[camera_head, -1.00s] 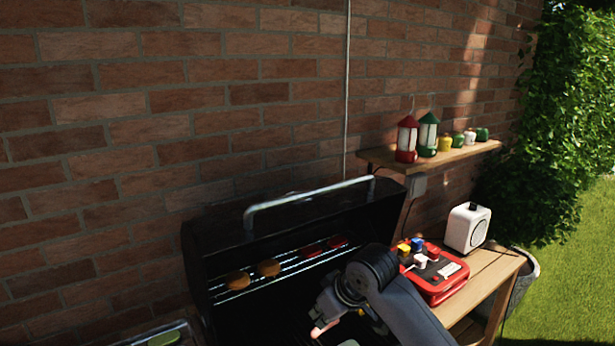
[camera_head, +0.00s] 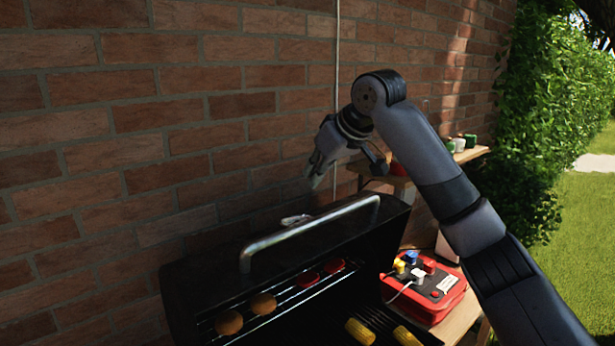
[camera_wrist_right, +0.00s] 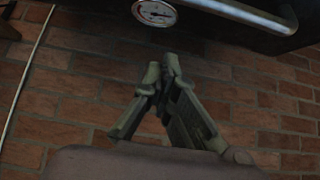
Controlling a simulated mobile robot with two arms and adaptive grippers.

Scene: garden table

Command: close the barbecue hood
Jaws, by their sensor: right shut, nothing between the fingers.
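The barbecue's black hood (camera_head: 370,222) stands open, tilted back near the brick wall, with its metal handle (camera_head: 312,232) along the top edge. My right gripper (camera_head: 318,178) is raised above and behind the hood's top edge, pointing down, apart from the handle. In the right wrist view my right gripper's fingers (camera_wrist_right: 164,68) are together and empty. The hood's front with its round thermometer (camera_wrist_right: 155,12) and part of the handle (camera_wrist_right: 240,14) show at the top of that view. My left gripper is out of view.
Burgers (camera_head: 229,322) and red slices (camera_head: 334,266) lie on the upper rack; corn (camera_head: 360,331) lies on the grill below. A red case (camera_head: 425,292) stands on the wooden side table at right. The brick wall (camera_head: 200,110) is close behind the hood. A shelf (camera_head: 470,154) sits behind my right arm.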

